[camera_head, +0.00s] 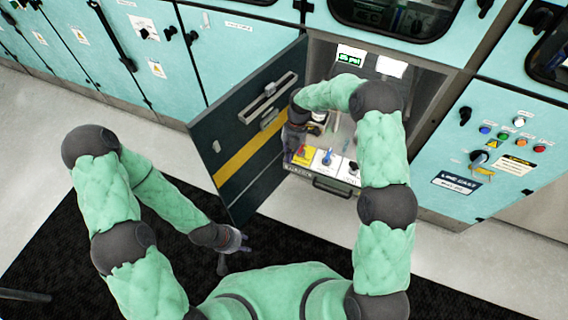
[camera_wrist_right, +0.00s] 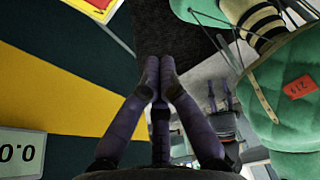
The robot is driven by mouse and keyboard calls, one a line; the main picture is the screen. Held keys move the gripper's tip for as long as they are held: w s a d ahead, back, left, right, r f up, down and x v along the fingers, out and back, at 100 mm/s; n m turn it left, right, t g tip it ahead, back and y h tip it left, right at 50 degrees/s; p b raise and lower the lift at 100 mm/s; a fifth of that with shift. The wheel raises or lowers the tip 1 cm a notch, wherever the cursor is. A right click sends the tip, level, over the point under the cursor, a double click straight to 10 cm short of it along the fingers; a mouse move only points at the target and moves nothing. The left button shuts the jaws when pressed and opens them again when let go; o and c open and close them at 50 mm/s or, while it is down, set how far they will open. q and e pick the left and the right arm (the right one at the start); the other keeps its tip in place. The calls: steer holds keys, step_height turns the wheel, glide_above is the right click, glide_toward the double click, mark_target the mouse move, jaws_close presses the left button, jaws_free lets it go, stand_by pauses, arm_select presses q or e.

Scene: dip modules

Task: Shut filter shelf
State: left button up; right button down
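The filter shelf (camera_head: 320,170) is a grey pull-out shelf with a front handle (camera_head: 333,187) and red-yellow, blue and white parts on it. It sticks out of the open cabinet bay; my right arm hides part of it. The dark door (camera_head: 240,130) with a yellow stripe stands open to the left. My right gripper (camera_head: 290,148) is between the door's inner face and the shelf's left side; whether it touches either is unclear. In the right wrist view its fingertips (camera_wrist_right: 158,72) are together, with nothing visible between them. My left gripper (camera_head: 236,244) hangs low over the dark mat, away from the shelf.
Teal cabinets (camera_head: 240,45) line the wall on both sides. A control panel (camera_head: 505,145) with coloured buttons and knobs is right of the bay. A black mat (camera_head: 60,240) covers the floor. The floor left of the door is clear.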

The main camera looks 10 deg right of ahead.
step_height(320, 180, up, 2)
steer(key=w+n, duration=0.1)
steer(key=n, duration=0.1)
steer(key=b, duration=0.3)
glide_above(287, 165)
steer(key=s, duration=0.2)
step_height(287, 165, down, 9)
steer(key=shift+n, duration=0.3)
steer(key=shift+w+d+r, duration=0.1)
